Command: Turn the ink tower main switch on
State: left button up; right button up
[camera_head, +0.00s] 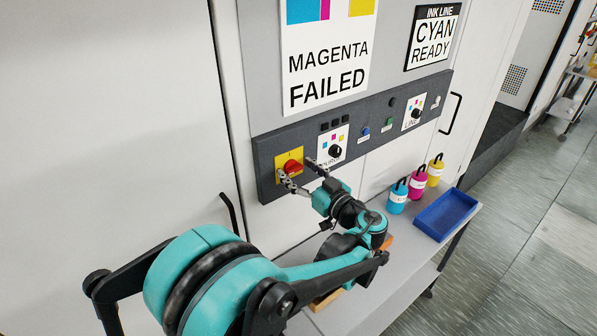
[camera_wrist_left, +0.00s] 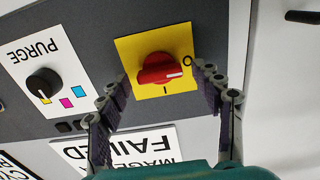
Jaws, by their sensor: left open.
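The main switch is a red rotary handle (camera_head: 291,166) on a yellow plate (camera_head: 279,179) at the left end of the dark control panel. In the left wrist view, which is upside down, the red handle (camera_wrist_left: 158,69) lies nearly level. Its white mark points right, just below the "O"; the "I" is at the bottom of the yellow plate (camera_wrist_left: 135,47). My left gripper (camera_head: 300,176) is open in front of the switch. In the wrist view its fingers (camera_wrist_left: 161,82) stand either side of the handle, apart from it. My right gripper is out of view.
A PURGE knob (camera_head: 335,151) sits right of the switch, with small buttons and a LINE knob (camera_head: 416,113) farther along. Cyan (camera_head: 397,196), magenta (camera_head: 417,184) and yellow bottles (camera_head: 435,171) and a blue tray (camera_head: 446,214) stand on the shelf below. A sign reads "MAGENTA FAILED" (camera_head: 328,60).

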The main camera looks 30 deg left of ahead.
pick_arm(q)
jog(key=c, duration=1.2)
jog(key=shift+o, duration=0.2)
jog(key=shift+m, duration=0.4)
jog(key=m, duration=0.3)
jog(key=shift+m, duration=0.3)
jog(key=m, duration=0.4)
jog(key=shift+w+d+f+m, duration=0.1)
jog(key=shift+w+m, duration=0.05)
jog(key=shift+m, duration=0.15)
jog(key=m, duration=0.4)
jog(key=shift+m, duration=0.3)
jog(key=shift+f+m, duration=0.15)
jog(key=shift+m, duration=2.05)
